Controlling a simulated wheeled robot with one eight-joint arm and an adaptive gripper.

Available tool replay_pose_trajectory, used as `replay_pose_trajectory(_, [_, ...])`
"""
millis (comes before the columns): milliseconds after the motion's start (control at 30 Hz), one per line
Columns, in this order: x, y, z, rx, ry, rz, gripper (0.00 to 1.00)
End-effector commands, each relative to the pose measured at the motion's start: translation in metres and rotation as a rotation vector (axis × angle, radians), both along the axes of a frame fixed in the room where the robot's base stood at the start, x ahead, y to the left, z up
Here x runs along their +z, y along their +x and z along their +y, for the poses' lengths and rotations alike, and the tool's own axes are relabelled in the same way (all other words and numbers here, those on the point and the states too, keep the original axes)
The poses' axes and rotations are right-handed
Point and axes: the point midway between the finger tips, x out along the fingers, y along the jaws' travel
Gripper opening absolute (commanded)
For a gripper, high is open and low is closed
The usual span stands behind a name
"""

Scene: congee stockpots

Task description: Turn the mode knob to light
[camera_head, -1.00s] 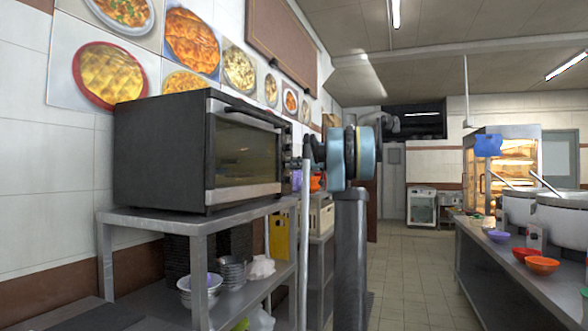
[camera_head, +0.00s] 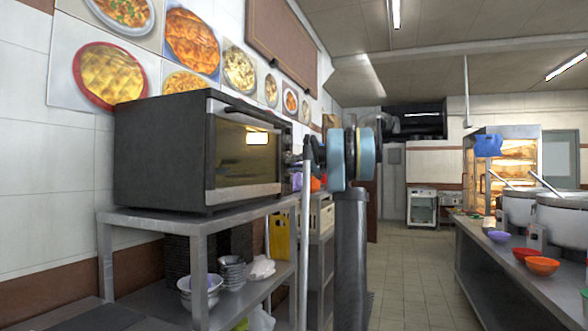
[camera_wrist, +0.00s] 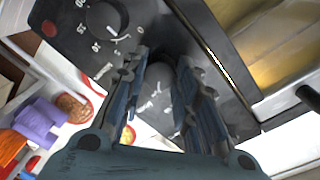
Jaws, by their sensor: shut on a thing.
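The toaster oven (camera_head: 160,150) stands on a metal shelf at the left in the head view. In the wrist view its dark control panel (camera_wrist: 72,38) runs across the top. The mode knob (camera_wrist: 158,78) is between my two fingers, partly hidden, with small white marks around it. My gripper (camera_wrist: 165,62) is shut on it; in the head view the gripper (camera_head: 300,158) is at the oven's right front edge. Another knob (camera_wrist: 104,20), with numbers around it, is up and left of my gripper. The oven window (camera_head: 245,152) shows a bright lamp and a lit inside.
The metal shelf (camera_head: 150,218) below the oven holds bowls (camera_head: 198,284). A counter (camera_head: 510,262) with large pots (camera_head: 563,220) and bowls is at the right. The tiled aisle (camera_head: 415,270) between is clear.

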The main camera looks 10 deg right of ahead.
Motion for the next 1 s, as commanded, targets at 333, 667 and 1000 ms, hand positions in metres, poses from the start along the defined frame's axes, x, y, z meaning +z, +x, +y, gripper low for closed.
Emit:
replay_pose_trajectory(333, [-0.0014, 0.0006, -0.0015, -0.002, 0.043, 0.079, 0.04])
replay_pose_trajectory(667, [-0.0017, 0.0007, -0.0017, -0.002, 0.046, 0.086, 0.04])
replay_pose_trajectory(1000, [-0.0009, 0.0003, -0.0012, -0.001, 0.047, 0.084, 0.49])
